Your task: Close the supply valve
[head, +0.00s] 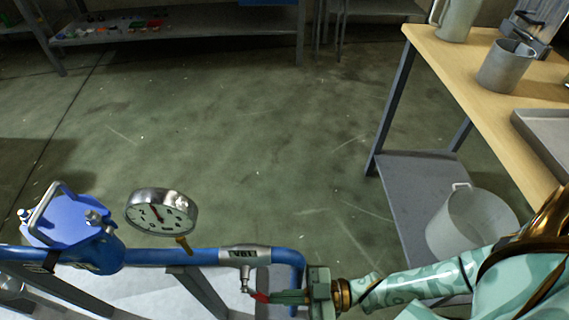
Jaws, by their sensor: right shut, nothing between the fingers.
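The supply valve (245,256) is a silver body on the blue pipe (210,256) at the bottom of the head view. A short stem drops from it to a red handle (260,297). My right gripper (272,297) comes in from the right and is shut, with its fingertips at the red handle. I cannot tell whether they touch it. The fingers partly hide the handle. A round pressure gauge (161,212) stands on the pipe to the left of the valve. My left gripper is not in view.
A blue housing (70,222) sits at the pipe's left end. The pipe bends down just right of the valve. A wooden table (450,62) with a metal mug (506,66) and a tray (545,135) stands at right, a pale bucket (472,222) on its lower shelf. The floor behind is clear.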

